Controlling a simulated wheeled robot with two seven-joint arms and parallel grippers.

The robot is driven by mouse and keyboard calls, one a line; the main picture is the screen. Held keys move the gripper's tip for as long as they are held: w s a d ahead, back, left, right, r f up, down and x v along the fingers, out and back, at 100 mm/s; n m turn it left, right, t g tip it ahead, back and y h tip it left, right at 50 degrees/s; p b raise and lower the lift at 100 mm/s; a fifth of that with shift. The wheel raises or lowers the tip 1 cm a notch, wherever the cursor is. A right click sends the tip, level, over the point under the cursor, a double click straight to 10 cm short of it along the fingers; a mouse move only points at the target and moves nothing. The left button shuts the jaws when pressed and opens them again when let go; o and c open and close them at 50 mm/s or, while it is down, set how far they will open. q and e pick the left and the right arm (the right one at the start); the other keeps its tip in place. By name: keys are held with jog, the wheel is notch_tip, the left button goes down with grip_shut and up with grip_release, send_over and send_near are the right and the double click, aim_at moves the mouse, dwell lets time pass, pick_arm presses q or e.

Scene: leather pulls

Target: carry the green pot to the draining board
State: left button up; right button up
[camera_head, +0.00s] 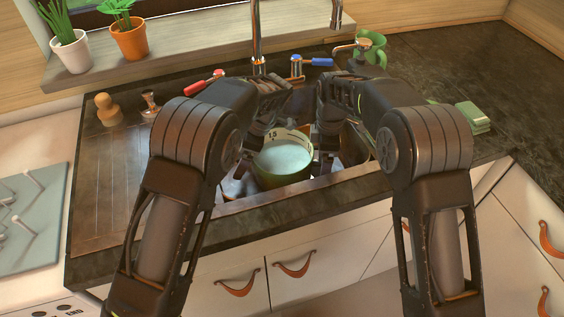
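The green pot (286,181) is at the sink in the middle of the view, upright, with a pale interior or contents and measuring marks inside its rim. My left gripper (258,143) is at the pot's left side and my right gripper (326,155) is at its right side. Both point down close to the rim. The finger gaps and any handles are hidden, so I cannot tell whether either gripper holds the pot. The draining board (112,190) is the dark grooved surface left of the sink, partly covered by my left arm.
A wooden peg-like figure (107,109) and a small metal item (149,103) stand at the draining board's back edge. The tap (257,40) rises behind the pot. The board's middle is clear.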

pick_arm(q)
jog(key=shift+a+f, duration=0.15)
jog(key=shift+f, duration=0.25)
pick_arm(e)
jog(key=shift+f, duration=0.4)
pick_arm(q)
jog(key=shift+c, duration=0.2)
pick_arm(e)
jog(key=shift+c, duration=0.2)
pick_arm(q)
grip_shut()
pick_arm(e)
grip_shut()
pick_arm(q)
jog(key=shift+r, duration=0.15)
pick_arm(e)
jog(key=shift+r, duration=0.1)
